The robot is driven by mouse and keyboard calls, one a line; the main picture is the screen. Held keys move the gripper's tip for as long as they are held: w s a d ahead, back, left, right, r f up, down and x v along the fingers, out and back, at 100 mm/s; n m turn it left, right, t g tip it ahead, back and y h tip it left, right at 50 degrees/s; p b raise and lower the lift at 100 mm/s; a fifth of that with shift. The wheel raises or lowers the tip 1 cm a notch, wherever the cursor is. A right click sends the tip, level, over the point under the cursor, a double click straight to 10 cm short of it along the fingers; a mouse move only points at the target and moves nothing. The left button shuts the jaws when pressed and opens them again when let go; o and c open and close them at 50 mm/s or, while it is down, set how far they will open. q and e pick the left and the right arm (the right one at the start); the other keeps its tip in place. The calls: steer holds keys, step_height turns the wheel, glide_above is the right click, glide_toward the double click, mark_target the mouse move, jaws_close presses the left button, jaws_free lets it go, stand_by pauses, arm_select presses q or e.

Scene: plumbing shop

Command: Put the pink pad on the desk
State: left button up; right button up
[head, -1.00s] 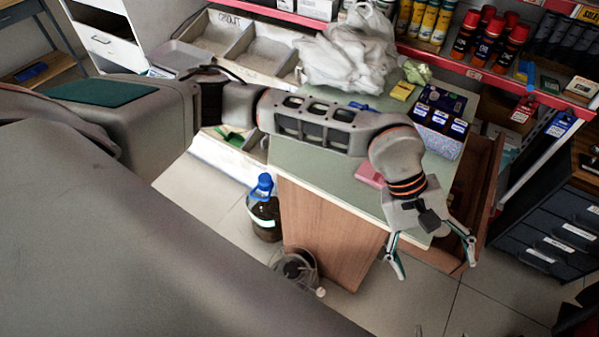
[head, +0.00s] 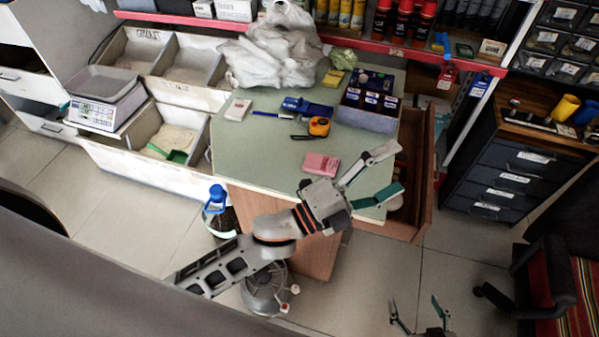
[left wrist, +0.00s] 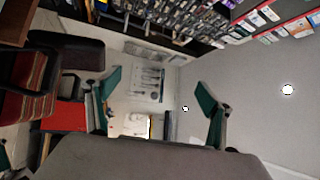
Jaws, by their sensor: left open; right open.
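The pink pad (head: 321,164) lies flat on the green top of the desk (head: 250,155), near its front edge. My left gripper (head: 397,168) is open and empty, to the right of the pad over the desk's right front corner. Its wrist is just in front of the pad and leaves most of it in sight. In the left wrist view the spread fingers (left wrist: 160,98) have nothing between them; neither pad nor desk can be made out there. My right gripper (head: 414,301) is open and empty at the bottom edge, over the floor.
On the desk are an orange tape measure (head: 319,126), a blue pen (head: 272,114), a box with blue packs (head: 368,110) and white plastic bags (head: 270,50). An open drawer (head: 412,190) juts out right. A bottle (head: 221,212) stands on the floor at left.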

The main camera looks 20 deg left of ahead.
arm_select(q)
steer(key=a+f+n+t+y, duration=0.2)
steer(key=a+f+n+y, duration=0.4)
steer(key=a+f+n, duration=0.25)
steer(key=s+a+f+n+g+y, duration=0.2)
steer(key=s+a+f+n, duration=0.2)
steer(key=f, duration=0.3)
steer(key=s+a+f+n+g+y, duration=0.1)
steer(key=s+a+f+n+y, duration=0.1)
steer(key=s+a+f+n, duration=0.3)
steer(key=s+a+f+n+g+y, duration=0.2)
steer(key=a+f, duration=0.4)
steer(key=f, duration=0.5)
steer(key=shift+s+a+n+g+y, duration=0.35)
steer(key=shift+s+n+y, duration=0.25)
steer(key=shift+s+n, duration=0.6)
